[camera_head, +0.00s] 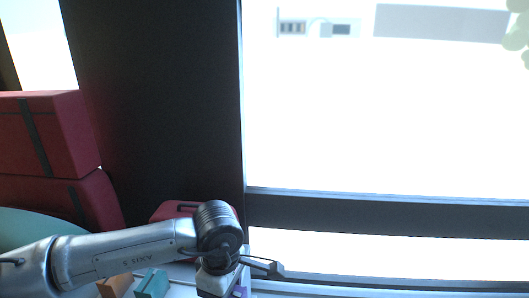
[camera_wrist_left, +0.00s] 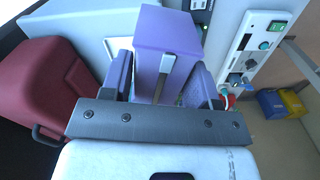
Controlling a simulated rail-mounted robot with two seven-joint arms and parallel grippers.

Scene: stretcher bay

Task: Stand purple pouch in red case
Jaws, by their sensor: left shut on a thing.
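The purple pouch (camera_wrist_left: 168,32) is between the fingers of my left gripper (camera_wrist_left: 162,82) in the left wrist view, with a grey strap down its near side. The gripper is shut on it. In the head view only a sliver of the pouch (camera_head: 240,292) shows at the bottom edge, below my left gripper (camera_head: 222,284). A red case (camera_head: 176,210) with a dark handle is partly hidden behind my left arm. It also shows at the left of the wrist view (camera_wrist_left: 55,75), apart from the pouch; its inside is not visible. My right gripper is not in view.
An orange item (camera_head: 116,286) and a teal item (camera_head: 152,283) sit below my left forearm. Stacked red bags (camera_head: 45,135) stand at far left. A control panel (camera_wrist_left: 250,55), a blue bin (camera_wrist_left: 271,103) and a yellow bin (camera_wrist_left: 293,101) are at right in the wrist view.

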